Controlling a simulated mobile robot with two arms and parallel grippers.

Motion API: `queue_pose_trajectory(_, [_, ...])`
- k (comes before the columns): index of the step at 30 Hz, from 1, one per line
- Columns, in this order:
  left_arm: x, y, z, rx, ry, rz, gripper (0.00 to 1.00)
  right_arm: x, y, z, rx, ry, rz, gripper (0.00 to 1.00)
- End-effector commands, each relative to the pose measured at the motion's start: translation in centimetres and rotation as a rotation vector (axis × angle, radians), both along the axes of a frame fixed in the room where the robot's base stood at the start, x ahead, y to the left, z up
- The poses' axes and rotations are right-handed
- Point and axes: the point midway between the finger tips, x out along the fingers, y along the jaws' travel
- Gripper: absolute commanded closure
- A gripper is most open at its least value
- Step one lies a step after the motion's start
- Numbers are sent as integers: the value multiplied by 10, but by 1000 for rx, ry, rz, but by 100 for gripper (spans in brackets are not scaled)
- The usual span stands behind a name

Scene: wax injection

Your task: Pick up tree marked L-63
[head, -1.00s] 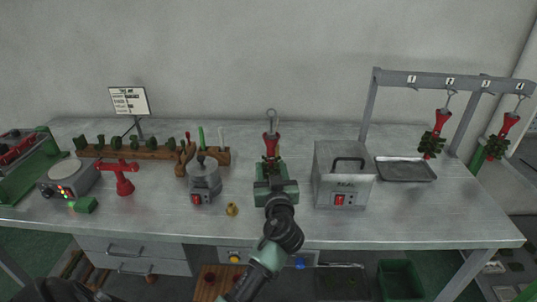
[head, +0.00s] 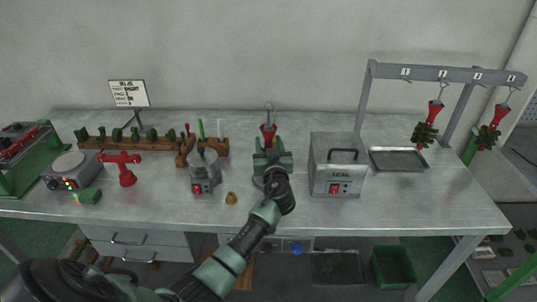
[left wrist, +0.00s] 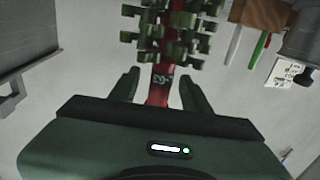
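A red wax tree (head: 268,130) with a wire hook on top stands upright at the middle of the bench, its lower part hidden by my left gripper. My left gripper (head: 271,160) is right in front of it. In the left wrist view, the red stem (left wrist: 158,88) with green pieces (left wrist: 160,40) runs between the two fingers of the left gripper (left wrist: 158,88). Gaps show on both sides, so the gripper looks open around it. The stem carries a small dark tag, too blurred to read surely. My right gripper is not in view.
A rack (head: 440,73) with two hanging trees and a metal tray (head: 398,160) are at right.

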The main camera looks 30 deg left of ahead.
Motion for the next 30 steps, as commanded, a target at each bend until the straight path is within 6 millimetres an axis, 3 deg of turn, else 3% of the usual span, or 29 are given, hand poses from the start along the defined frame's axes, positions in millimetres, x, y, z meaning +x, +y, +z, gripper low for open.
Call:
queue_pose_trajectory(1, [0, 0, 0, 0, 0, 0, 63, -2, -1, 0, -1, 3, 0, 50])
queue_pose_trajectory(5, [0, 0, 0, 0, 0, 0, 100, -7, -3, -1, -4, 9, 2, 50])
queue_pose_trajectory(20, [0, 0, 10, 0, -4, 1, 100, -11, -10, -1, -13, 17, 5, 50])
queue_pose_trajectory(25, [0, 0, 33, -1, -7, 0, 100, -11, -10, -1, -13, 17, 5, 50])
queue_pose_trajectory(30, [0, 0, 78, -1, -11, 0, 100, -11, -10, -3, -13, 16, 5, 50])
